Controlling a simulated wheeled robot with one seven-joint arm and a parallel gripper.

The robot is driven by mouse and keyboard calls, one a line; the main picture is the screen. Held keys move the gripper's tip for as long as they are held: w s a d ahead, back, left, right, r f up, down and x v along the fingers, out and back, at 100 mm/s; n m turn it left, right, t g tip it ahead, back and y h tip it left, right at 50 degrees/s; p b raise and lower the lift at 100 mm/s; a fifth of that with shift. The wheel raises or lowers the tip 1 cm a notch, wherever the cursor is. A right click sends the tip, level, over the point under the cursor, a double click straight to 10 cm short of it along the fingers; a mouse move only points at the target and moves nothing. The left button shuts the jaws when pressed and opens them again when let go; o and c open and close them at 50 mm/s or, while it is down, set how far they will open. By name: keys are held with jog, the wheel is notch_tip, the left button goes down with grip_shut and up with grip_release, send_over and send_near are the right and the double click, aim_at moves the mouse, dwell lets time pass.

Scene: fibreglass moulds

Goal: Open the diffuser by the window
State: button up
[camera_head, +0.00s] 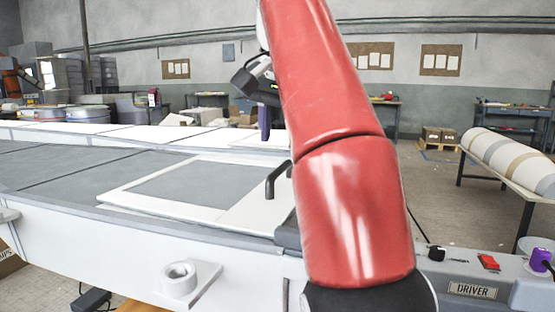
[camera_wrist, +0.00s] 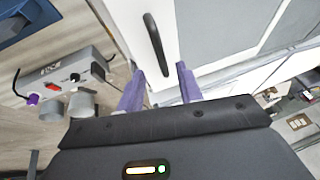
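A white panel (camera_head: 215,213) with a large grey pane lies on the long white body, in front of my arm. A black bar handle (camera_head: 278,180) stands on its right part, partly behind my arm. I cannot tell for sure which part is the diffuser. In the wrist view, the handle (camera_wrist: 154,45) runs up from between my fingertips, on the white panel (camera_wrist: 182,15) beside grey panes. My gripper (camera_wrist: 160,70) is open, with purple fingers on either side of the handle's near end. In the head view, a purple finger (camera_head: 264,123) shows above and behind the handle, apart from it.
A grey control box (camera_head: 470,278) labelled DRIVER, with a red switch and purple knob, sits at the front right. A bracket with a ring (camera_head: 180,280) juts out in front. A striped roll (camera_head: 515,160) lies on a table at right. Open floor lies between.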

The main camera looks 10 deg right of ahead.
aim_at(278, 169)
jog(key=b+x, duration=0.1)
jog(key=x, duration=0.6)
jog(key=shift+s, duration=0.1)
jog(key=shift+c, duration=0.5)
grip_shut()
